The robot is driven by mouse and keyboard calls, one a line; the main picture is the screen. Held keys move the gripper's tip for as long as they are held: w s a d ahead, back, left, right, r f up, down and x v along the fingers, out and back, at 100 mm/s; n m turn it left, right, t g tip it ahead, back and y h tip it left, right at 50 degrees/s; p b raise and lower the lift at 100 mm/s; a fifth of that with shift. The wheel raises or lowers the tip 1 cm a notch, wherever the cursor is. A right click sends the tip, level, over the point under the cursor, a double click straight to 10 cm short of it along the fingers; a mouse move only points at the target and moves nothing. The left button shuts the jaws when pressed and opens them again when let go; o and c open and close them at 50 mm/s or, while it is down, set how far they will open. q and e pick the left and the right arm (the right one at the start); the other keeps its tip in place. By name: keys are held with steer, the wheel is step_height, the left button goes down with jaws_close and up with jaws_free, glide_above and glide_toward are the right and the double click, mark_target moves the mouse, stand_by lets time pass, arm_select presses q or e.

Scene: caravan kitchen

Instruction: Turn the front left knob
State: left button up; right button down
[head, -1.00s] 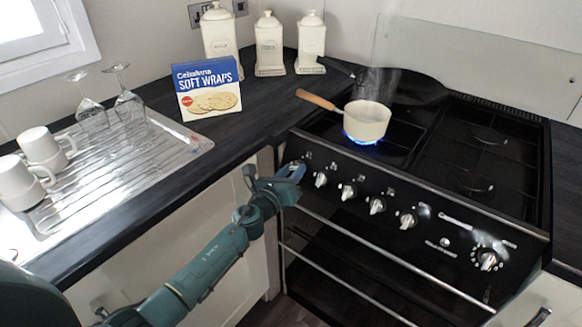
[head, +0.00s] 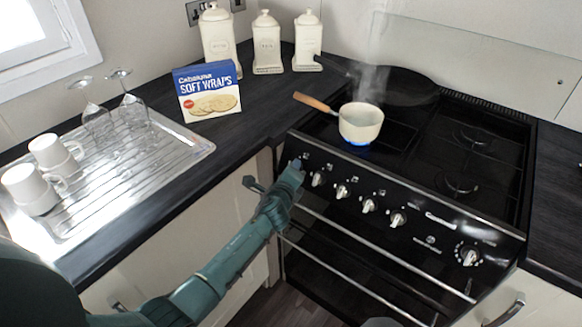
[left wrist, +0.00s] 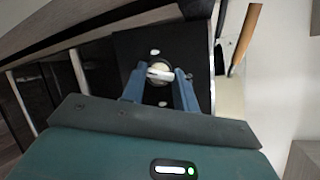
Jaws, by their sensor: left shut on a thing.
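The stove's front panel (head: 430,240) carries a row of silver knobs. My left gripper (head: 296,168) is at the far left end of that row and covers the leftmost knob in the head view. In the left wrist view, the blue fingers of my left gripper (left wrist: 160,80) stand on either side of a pale knob (left wrist: 160,72), shut on it. The knob's bar lies nearly crosswise between the fingers. The neighbouring knob (head: 318,179) is free, just right of the gripper. My right gripper is not in view.
A steaming cream saucepan (head: 361,124) with a wooden handle (head: 313,102) sits over a blue flame (head: 357,142) on the front left burner. An oven rail (head: 390,254) runs below the knobs. A soft wraps box (head: 207,91) and a draining board (head: 130,165) are left.

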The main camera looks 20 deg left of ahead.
arm_select(q)
steer(key=shift+n, duration=0.5)
steer(key=o, duration=1)
steer(key=shift+c, duration=0.2)
steer(key=p+v, duration=0.2)
steer(key=v, duration=1.1)
steer(key=shift+d+r, duration=0.2)
steer(key=shift+r, duration=0.05)
